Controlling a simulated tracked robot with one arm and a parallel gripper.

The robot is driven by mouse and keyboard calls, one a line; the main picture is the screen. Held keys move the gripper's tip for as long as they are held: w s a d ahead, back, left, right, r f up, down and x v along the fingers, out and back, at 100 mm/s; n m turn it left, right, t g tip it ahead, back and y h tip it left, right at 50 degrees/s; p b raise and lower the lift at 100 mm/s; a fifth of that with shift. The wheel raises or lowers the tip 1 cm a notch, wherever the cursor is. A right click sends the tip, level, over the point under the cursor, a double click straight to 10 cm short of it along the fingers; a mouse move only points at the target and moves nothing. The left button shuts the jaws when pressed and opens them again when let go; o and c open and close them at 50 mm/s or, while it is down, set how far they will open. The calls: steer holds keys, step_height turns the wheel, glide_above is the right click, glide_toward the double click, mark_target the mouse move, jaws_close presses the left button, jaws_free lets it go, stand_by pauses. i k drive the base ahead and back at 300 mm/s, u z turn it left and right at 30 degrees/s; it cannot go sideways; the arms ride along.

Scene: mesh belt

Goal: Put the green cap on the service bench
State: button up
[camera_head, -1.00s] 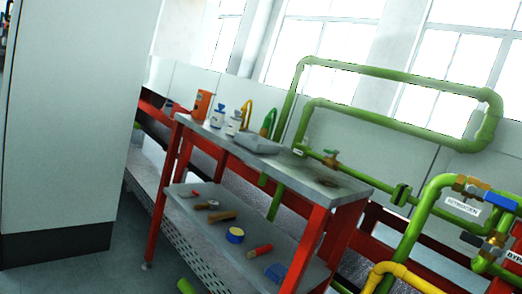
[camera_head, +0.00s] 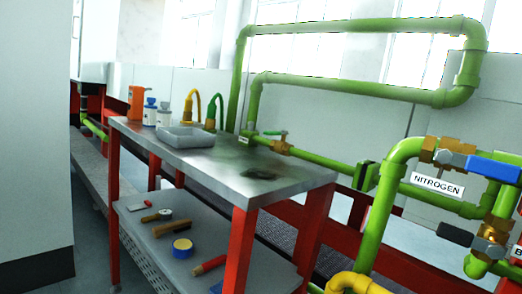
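The service bench, with a grey metal top (camera_head: 222,172) on red legs, stands left of the middle of the view. The bare near part of its top has a dark stain (camera_head: 262,174). I cannot make out a green cap anywhere in this view. A green curved spout (camera_head: 211,111) rises at the back of the bench, beside a yellow one (camera_head: 193,103). My gripper is not in view, so I cannot see whether it holds anything.
A grey tray (camera_head: 186,138), white bottles (camera_head: 163,115) and an orange container (camera_head: 136,104) fill the bench's far end. Tools lie on the lower shelf (camera_head: 148,238). Green pipes with a NITROGEN label (camera_head: 437,186) stand at right. A pale cabinet (camera_head: 35,130) blocks the left.

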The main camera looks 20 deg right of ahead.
mark_target(250, 175)
steer(key=z, duration=0.4)
steer(key=i, duration=1)
